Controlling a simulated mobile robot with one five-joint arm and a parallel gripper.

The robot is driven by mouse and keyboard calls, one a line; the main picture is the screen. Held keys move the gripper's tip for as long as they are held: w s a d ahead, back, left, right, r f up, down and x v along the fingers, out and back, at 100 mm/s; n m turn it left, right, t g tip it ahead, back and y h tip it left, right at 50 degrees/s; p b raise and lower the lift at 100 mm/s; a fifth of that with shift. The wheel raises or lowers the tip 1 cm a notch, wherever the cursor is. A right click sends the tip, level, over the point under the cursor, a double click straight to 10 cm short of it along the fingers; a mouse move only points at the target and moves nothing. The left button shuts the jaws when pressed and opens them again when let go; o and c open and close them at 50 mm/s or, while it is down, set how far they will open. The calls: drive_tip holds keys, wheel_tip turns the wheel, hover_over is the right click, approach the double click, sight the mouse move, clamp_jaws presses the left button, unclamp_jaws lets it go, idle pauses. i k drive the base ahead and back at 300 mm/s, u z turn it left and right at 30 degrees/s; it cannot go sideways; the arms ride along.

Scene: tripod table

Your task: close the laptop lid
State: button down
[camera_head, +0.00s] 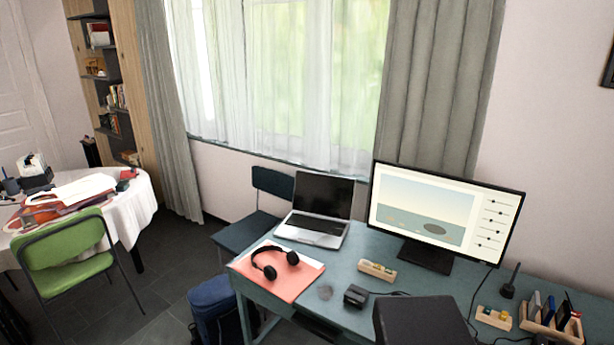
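The laptop (314,215) stands open at the far left end of the teal desk (350,265). Its dark screen lid (325,193) is raised steeply above the silver keyboard base (311,229). The screen side and the keyboard face me, and nothing covers them. I do not see my gripper in the head view.
Black headphones (274,263) lie on a pink folder (290,277) in front of the laptop. A large lit monitor (440,215) stands to its right. A small wooden tray (377,271) and a dark device (356,296) lie nearer. A dark chair (250,231) stands left of the laptop.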

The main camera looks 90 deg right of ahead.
sight(322, 194)
drive_tip(key=z, duration=0.3)
drive_tip(key=i, duration=0.15)
drive_tip(key=z, duration=3)
drive_tip(key=i, duration=1)
drive_tip(key=u, duration=0.15)
